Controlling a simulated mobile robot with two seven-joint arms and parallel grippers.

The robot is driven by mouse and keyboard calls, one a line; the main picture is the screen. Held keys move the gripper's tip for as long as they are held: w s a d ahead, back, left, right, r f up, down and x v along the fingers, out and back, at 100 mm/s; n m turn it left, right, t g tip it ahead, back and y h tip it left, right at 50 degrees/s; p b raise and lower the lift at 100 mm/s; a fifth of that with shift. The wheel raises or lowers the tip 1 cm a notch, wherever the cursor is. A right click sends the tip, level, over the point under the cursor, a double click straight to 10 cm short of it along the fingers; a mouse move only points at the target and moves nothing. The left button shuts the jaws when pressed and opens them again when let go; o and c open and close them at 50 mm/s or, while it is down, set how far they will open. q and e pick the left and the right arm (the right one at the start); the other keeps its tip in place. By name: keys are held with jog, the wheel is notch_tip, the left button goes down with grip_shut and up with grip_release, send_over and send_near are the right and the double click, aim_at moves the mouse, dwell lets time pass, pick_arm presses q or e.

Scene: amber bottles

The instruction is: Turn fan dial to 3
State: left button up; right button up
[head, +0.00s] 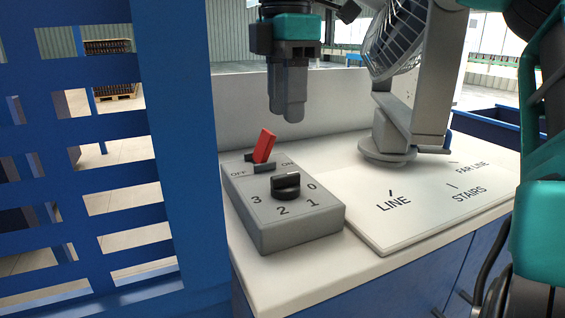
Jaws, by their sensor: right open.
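The fan dial (286,185) is a black knob on a grey control box (290,233), with 0, 1, 2 and 3 printed around it. I cannot tell for sure which number its pointer faces. Behind it, a red switch lever (264,146) leans up and to the right between the OFF and ON labels. My right gripper (289,112) points down, open and empty, above and behind the box, apart from dial and lever. Its fingers overlap from this angle. The fan (395,42) stands at the back right, partly cut off. My left gripper is out of view.
The fan stands on a white board (420,222) marked LINE, FAR LINE and STAIRS, right of the box. A blue slatted frame (176,130) rises close on the left. The counter (300,276) ends just in front of the box. A low wall (235,105) stands behind.

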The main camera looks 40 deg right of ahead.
aim_at(286, 175)
notch_tip(286, 175, down, 11)
jog(key=shift+r, duration=0.2)
grip_shut()
dwell(0.4)
